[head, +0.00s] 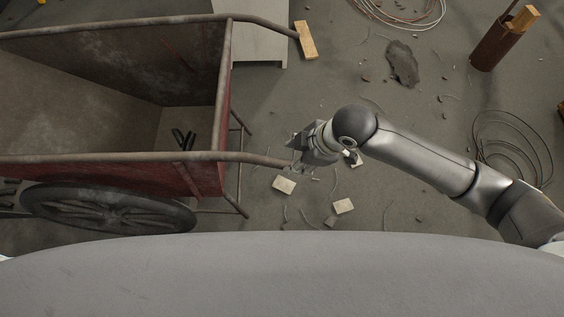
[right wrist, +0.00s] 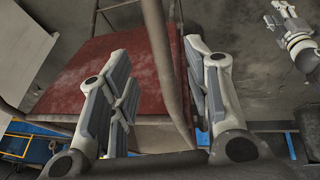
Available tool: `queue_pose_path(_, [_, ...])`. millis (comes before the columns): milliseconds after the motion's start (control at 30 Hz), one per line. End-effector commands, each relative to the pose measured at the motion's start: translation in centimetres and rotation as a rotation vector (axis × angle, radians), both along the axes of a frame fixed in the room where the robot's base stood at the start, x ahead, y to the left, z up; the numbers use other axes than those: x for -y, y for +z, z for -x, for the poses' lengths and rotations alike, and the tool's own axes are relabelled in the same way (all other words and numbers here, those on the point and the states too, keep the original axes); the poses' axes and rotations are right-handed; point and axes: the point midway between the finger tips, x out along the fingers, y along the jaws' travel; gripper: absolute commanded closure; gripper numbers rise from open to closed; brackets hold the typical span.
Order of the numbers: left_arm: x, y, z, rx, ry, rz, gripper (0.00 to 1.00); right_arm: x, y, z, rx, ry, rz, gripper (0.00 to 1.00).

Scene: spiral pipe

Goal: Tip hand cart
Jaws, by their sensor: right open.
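The hand cart (head: 225,120) has a red, rusty, open box, a large spoked wheel (head: 110,208) and two long metal handles; it stands level at the left of the head view. My right gripper (head: 303,148) is at the end of the near handle (head: 255,158). In the right wrist view its fingers (right wrist: 163,95) are open, one on each side of the handle bar (right wrist: 160,50); I cannot tell if they touch it. The red cart panel (right wrist: 105,75) shows behind. A second gripper, apparently my left (right wrist: 280,18), shows small at the top right of that view.
A black item (head: 183,138) lies inside the cart. Rubble, coiled wire (head: 510,145) and a rusty pipe (head: 495,45) lie or stand on the floor at the right.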

Motion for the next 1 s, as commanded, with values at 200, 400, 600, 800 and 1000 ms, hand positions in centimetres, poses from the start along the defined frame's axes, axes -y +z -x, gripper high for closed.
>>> queue_pose_path(200, [0.0, -0.3, 0.1, -0.001, 0.000, 0.000, 0.60, -1.4, -3.4, -0.7, -0.002, -0.002, -0.001, 0.55])
queue_pose_path(400, [0.0, -0.5, 0.1, -0.001, 0.000, 0.000, 0.60, -2.8, -6.8, -1.4, -0.001, -0.003, -0.002, 0.55])
queue_pose_path(600, [0.0, -0.6, 0.1, -0.002, 0.000, 0.000, 0.60, -3.6, -8.8, -1.9, 0.001, -0.002, -0.001, 0.55])
queue_pose_path(800, [0.0, -0.6, 0.1, -0.001, 0.000, 0.000, 0.60, -3.8, -9.3, -2.0, 0.003, -0.002, -0.002, 0.55])
queue_pose_path(1000, [-0.1, -0.6, 0.1, -0.001, 0.000, 0.000, 0.60, -3.8, -9.3, -2.0, 0.002, -0.003, -0.002, 0.59])
